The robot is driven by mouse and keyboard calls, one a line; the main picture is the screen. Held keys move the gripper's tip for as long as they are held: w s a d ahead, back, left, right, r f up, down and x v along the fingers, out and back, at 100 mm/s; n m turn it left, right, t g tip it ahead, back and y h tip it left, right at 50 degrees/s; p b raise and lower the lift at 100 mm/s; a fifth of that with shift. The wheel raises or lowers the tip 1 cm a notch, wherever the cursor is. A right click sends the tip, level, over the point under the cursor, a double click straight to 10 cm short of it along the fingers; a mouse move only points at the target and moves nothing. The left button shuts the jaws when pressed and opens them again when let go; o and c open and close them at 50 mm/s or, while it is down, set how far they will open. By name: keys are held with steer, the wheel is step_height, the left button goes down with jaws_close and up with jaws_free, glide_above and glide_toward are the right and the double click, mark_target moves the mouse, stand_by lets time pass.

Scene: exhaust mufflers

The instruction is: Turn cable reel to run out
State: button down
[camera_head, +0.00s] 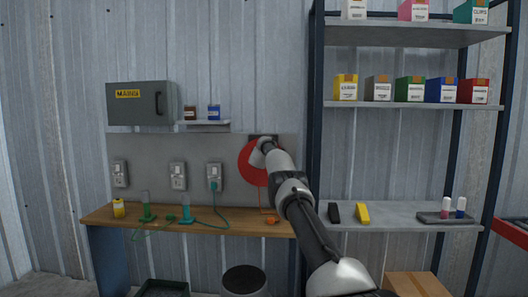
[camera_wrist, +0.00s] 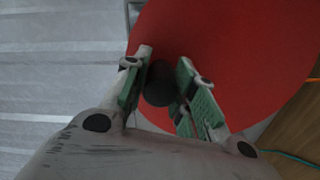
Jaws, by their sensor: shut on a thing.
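The cable reel (camera_head: 247,172) is a red disc mounted on the grey wall panel, partly hidden behind my arm in the head view. In the wrist view the red reel (camera_wrist: 235,50) fills most of the upper right. A dark round knob (camera_wrist: 159,84) stands out from the reel's face. My gripper (camera_wrist: 160,88) has its two green-padded fingers on either side of the knob and is shut on it. In the head view my gripper is at the reel, its fingers hidden by my arm. An orange line and a small orange piece (camera_head: 272,220) show below the reel.
A grey cabinet (camera_head: 142,103) hangs at left. Shelves (camera_head: 410,105) with boxes stand at right. A black bin (camera_head: 244,280) stands below.

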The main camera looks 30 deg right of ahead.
steer(key=shift+s+d, duration=0.15)
steer(key=shift+d, duration=0.1)
stand_by(0.3)
steer(key=c, duration=1.1)
jaws_free()
steer(key=shift+a, duration=0.1)
